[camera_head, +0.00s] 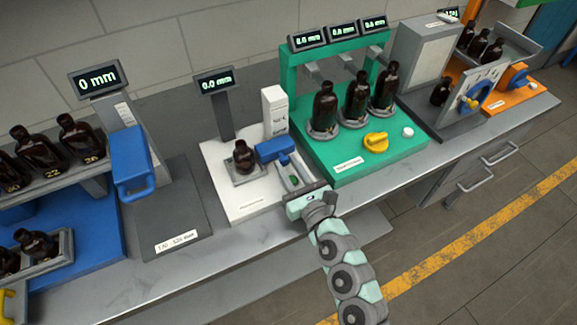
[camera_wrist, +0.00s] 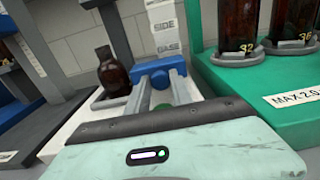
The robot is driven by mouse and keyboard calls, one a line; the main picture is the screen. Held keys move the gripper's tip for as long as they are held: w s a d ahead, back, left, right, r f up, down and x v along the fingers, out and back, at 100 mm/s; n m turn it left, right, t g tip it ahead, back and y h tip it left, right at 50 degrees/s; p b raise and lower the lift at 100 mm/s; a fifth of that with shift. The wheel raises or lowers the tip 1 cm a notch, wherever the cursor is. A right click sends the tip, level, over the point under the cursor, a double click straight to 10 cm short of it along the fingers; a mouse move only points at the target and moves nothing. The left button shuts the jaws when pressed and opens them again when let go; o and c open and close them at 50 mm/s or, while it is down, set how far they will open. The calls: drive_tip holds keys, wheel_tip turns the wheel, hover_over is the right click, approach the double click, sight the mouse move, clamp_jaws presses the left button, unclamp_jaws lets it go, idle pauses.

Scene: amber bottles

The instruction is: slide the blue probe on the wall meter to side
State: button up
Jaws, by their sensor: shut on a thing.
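The wall meter is a white station (camera_head: 232,203) with a post and a small display (camera_head: 214,80) reading 0.0 mm. Its blue probe (camera_head: 272,149) sits beside a small amber bottle (camera_head: 244,158) on a grey plate. The blue probe also shows in the wrist view (camera_wrist: 158,70), in front of a white column (camera_wrist: 163,12) labelled SIDE above BASE. The probe is low, around the BASE label. My gripper (camera_head: 286,166) is shut on the blue probe, with its fingers reaching it from the front; their contact is partly hidden.
A green station (camera_head: 352,162) with several amber bottles and a yellow knob (camera_head: 376,141) stands close on the right. A grey station with a blue handle (camera_head: 130,162) stands on the left. The bench front edge (camera_head: 250,245) is mostly clear.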

clamp_jaws()
idle(0.8)
wheel_tip(320, 180, up, 4)
drive_tip(key=p, duration=0.3)
drive_tip(key=shift+r, duration=0.15)
drive_tip(key=o, duration=0.8)
unclamp_jaws()
drive_tip(key=shift+c, duration=0.2)
